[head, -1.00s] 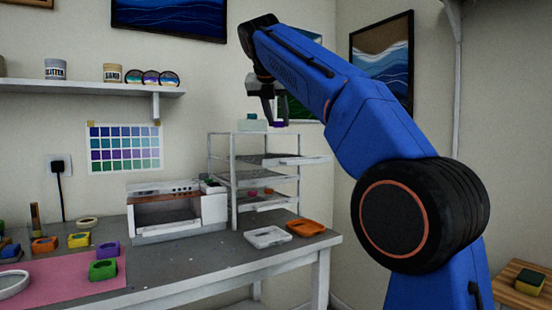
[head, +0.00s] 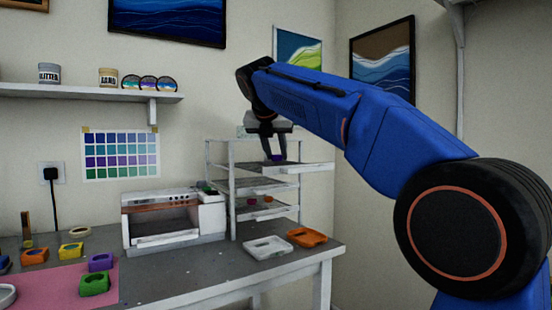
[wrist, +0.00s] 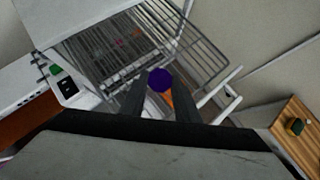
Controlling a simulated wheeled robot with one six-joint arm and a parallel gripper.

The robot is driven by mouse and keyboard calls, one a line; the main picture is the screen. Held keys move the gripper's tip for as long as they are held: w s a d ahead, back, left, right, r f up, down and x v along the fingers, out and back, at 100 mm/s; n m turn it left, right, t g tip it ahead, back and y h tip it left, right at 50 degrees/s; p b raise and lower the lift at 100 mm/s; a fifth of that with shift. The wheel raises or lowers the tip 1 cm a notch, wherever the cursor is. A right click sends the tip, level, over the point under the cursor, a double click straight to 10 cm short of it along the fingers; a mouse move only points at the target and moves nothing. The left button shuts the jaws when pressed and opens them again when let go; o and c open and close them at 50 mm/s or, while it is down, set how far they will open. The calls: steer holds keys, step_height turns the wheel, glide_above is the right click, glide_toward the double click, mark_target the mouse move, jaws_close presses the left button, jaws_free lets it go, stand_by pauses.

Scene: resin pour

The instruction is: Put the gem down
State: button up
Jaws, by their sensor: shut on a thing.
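I cannot tell whether the gem touches that shelf. In the wrist view the rack's wire shelves (wrist: 200,55) lie beyond the gem.
A white oven (head: 165,215) stands left of the rack. A white tray (head: 267,247) and an orange tray (head: 307,237) lie on the table below. Small red and purple pieces sit on a lower shelf. Coloured molds stand around the pink mat (head: 60,290).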

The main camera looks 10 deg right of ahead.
steer(key=shift+f, duration=0.9)
steer(key=shift+f, duration=0.45)
steer(key=shift+s+f, duration=0.1)
steer(key=o, duration=1)
steer(key=shift+f, duration=0.1)
steer(key=shift+o, duration=0.5)
steer(key=shift+a+f, duration=0.1)
steer(key=shift+r, duration=0.35)
steer(key=v, duration=1.2)
steer(key=shift+r, duration=0.45)
